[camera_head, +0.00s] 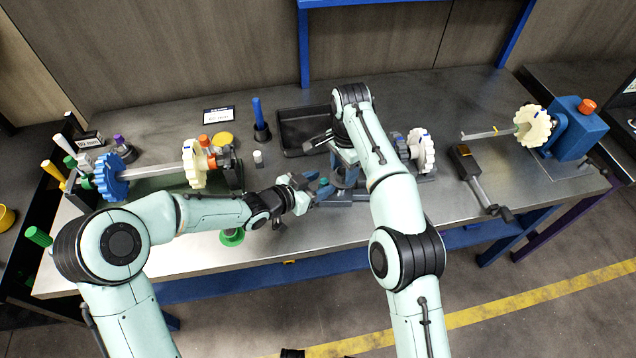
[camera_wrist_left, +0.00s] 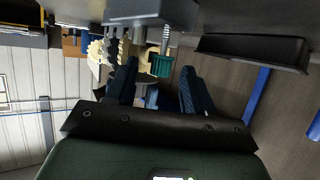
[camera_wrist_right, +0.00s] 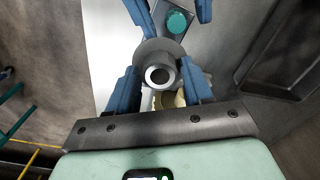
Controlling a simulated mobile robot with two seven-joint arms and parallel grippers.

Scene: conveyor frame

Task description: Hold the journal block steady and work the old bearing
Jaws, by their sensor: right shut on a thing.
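The journal block (camera_head: 358,196) is a low grey part at the bench middle, partly hidden by my right arm. A teal knob (camera_wrist_right: 177,22) stands on its near end. My left gripper (camera_head: 316,190) is at that end; its blue fingers are apart, one on each side of the knob (camera_wrist_left: 160,65), and I cannot tell whether they touch the block. My right gripper (camera_wrist_right: 161,76) points down over the block and is shut on a grey, flanged, ring-shaped bearing (camera_wrist_right: 158,62). Whether the bearing still sits in the block is unclear.
A black tray (camera_head: 292,133) lies behind the block. A roller with blue and cream gears (camera_head: 155,171) stands left. A cream gear on a blue motor stand (camera_head: 580,130) is right. A dark-headed tool (camera_head: 464,158) lies on the right bench. The front middle is fairly clear.

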